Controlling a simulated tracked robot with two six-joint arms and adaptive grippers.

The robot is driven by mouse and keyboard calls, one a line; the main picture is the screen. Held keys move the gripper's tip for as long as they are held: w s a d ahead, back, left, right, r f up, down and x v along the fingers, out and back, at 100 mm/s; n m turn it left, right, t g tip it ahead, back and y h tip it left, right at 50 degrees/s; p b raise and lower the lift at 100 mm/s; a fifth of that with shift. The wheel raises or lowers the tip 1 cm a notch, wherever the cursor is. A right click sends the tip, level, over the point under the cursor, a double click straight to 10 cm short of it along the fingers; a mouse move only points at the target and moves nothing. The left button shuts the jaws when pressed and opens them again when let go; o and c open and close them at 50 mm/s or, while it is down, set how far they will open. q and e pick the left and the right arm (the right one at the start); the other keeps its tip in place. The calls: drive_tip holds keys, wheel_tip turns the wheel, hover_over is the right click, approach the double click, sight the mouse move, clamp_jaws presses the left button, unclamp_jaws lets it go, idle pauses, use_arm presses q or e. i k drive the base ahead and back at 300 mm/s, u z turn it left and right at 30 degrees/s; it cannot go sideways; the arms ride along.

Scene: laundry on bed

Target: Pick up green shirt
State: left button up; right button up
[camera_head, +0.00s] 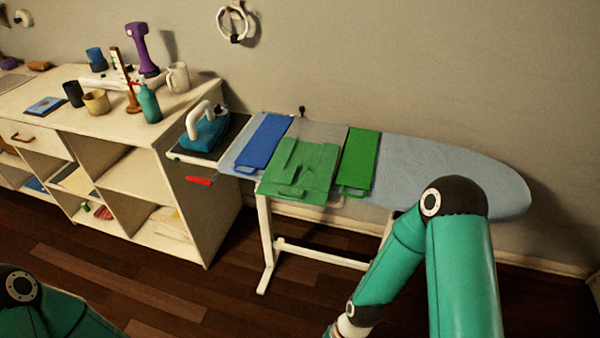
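A green shirt (311,160) lies flat near the left-middle of the ironing board (445,175), with its front end reaching the board's near edge. Its surface shows folds or overlapping parts. My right arm comes in at the lower right and bends down to the bottom edge, in front of the board. Its gripper is below the picture. Only a part of my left arm shows at the lower left corner, and its gripper is out of view. Neither arm touches the shirt.
A blue flat piece (264,141) lies left of the shirt and a darker green one (358,160) right of it. An iron (204,130) stands at the board's left end. A shelf unit (140,165) with cups and bottles adjoins it. The board's right half is bare.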

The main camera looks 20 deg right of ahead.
sight(306, 154)
drive_tip(key=z, duration=1.4)
drive_tip(key=i, duration=0.1)
drive_tip(key=u, duration=2.75)
drive_tip(key=k, duration=1.8)
drive_tip(key=z, duration=1.05)
drive_tip(key=i, duration=1)
drive_tip(key=z, duration=0.05)
